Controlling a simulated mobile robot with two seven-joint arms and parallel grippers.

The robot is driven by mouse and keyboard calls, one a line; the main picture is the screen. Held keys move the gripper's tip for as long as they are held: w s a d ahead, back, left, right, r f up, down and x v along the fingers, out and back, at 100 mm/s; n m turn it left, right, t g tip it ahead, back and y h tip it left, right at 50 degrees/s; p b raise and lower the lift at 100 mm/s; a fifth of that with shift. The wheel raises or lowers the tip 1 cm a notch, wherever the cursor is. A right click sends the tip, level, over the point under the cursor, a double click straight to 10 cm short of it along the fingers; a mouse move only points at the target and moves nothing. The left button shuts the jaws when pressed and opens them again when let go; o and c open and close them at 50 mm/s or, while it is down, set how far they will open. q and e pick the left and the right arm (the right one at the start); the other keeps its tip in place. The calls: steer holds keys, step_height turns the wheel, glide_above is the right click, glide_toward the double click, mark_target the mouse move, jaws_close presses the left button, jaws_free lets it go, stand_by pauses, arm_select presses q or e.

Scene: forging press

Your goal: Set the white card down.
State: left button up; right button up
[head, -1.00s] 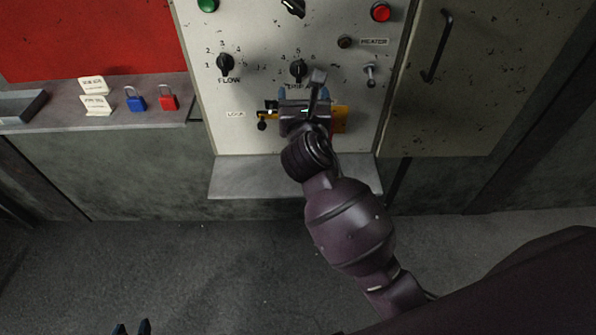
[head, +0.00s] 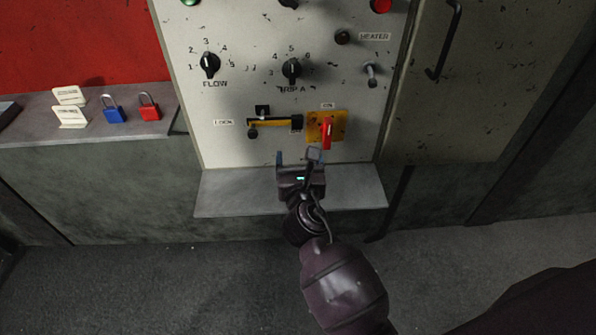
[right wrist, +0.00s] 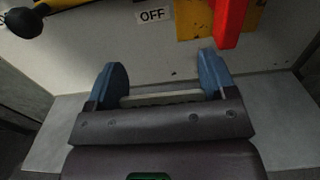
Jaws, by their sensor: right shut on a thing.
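My right gripper (head: 298,160) is low in front of the panel, over the grey ledge (head: 225,195). In the right wrist view its blue fingers (right wrist: 160,88) stand wide apart, with a thin pale strip (right wrist: 160,99) between them. The strip looks like the white card seen edge-on. In the head view the gripper body hides it. I cannot tell whether the card touches the ledge. Two other white cards (head: 69,95) (head: 70,116) stand on the left shelf. My left gripper is out of view.
Above the gripper are a yellow-and-black lock slide (head: 272,122) and a red switch handle (head: 326,133) on a yellow plate. Blue (head: 113,113) and red (head: 149,111) padlocks stand on the left shelf. The ledge is clear on both sides of the gripper.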

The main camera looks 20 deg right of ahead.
steer(key=shift+f+b, duration=0.8)
steer(key=shift+f, duration=1.15)
steer(key=o, duration=0.8)
steer(key=shift+o, duration=0.2)
steer(key=shift+r, duration=0.15)
